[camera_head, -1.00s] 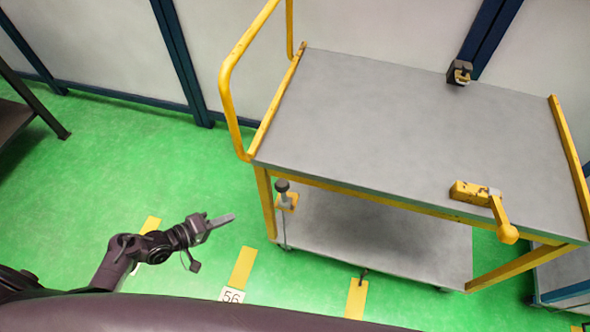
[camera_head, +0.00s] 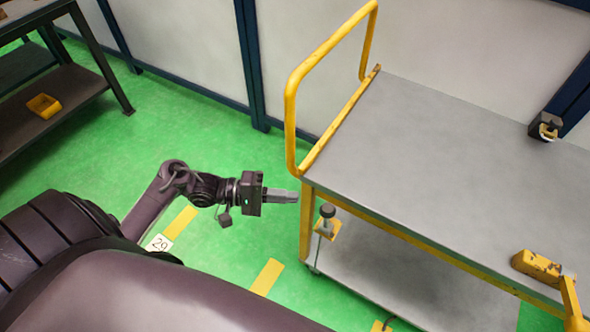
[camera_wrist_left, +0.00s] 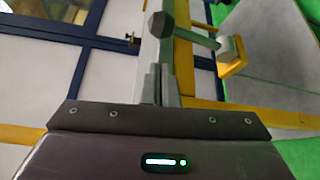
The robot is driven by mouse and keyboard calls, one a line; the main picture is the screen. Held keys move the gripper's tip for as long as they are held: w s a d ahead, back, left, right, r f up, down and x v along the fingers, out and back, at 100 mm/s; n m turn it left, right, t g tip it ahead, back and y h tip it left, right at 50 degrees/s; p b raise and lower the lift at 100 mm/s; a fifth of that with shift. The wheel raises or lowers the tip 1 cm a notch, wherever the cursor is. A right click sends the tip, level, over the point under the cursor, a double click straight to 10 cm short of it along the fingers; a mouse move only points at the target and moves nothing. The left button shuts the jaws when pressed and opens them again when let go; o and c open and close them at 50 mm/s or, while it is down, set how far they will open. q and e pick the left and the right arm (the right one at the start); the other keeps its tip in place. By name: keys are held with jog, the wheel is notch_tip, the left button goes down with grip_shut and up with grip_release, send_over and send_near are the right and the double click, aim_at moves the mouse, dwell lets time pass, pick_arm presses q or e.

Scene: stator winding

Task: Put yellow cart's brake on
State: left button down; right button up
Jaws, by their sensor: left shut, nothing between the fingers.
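The yellow cart (camera_head: 291,110) has a grey top, a lower shelf and a raised yellow push handle at its left end. A dark-headed knob on a stem (camera_head: 326,211) stands at a yellow bracket by the near left leg; it looks like the brake. My right gripper is not in view.
A yellow block with a lever (camera_head: 537,268) sits on the cart's front edge. A black clamp-like part (camera_head: 545,127) is at the far edge. A dark shelf unit (camera_head: 75,95) holding a yellow bin (camera_head: 43,106) stands at left. Green floor (camera_head: 190,130) between is clear.

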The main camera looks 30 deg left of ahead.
pick_arm(q)
jog(key=x, duration=0.8)
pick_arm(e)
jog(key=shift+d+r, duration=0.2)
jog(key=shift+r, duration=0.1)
pick_arm(q)
jog(key=shift+s+d, duration=0.15)
jog(key=shift+d, duration=0.05)
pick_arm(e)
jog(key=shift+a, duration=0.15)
